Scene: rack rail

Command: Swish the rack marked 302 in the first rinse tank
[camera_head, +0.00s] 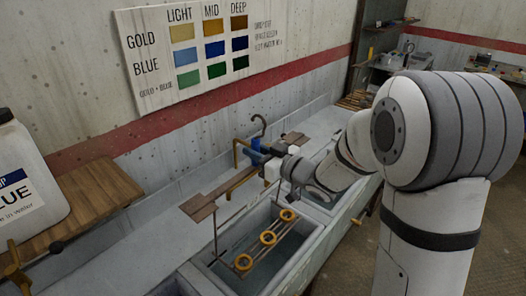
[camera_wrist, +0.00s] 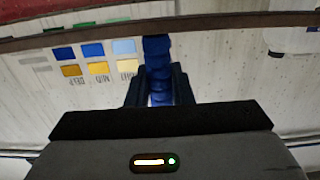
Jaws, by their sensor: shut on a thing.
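My gripper (camera_head: 264,152) is shut on the blue handle (camera_wrist: 157,55) of a rack. The handle also shows in the head view (camera_head: 254,145). The rack has a brown top bar (camera_head: 208,203), thin rods hanging from it, and yellow rings (camera_head: 268,237) along its lower part. It hangs over a grey tank (camera_head: 312,246), with the rings at or inside the tank opening. I cannot tell whether they touch the water. No number is readable on the rack, and no tank label is readable. In the wrist view both dark fingers flank the handle.
Another tank (camera_head: 325,207) adjoins to the right, below my arm. A hooked tap (camera_head: 260,122) stands behind. A wooden board (camera_head: 92,200) and a white jug (camera_head: 28,185) are at left. A colour chart (camera_head: 205,50) hangs on the wall.

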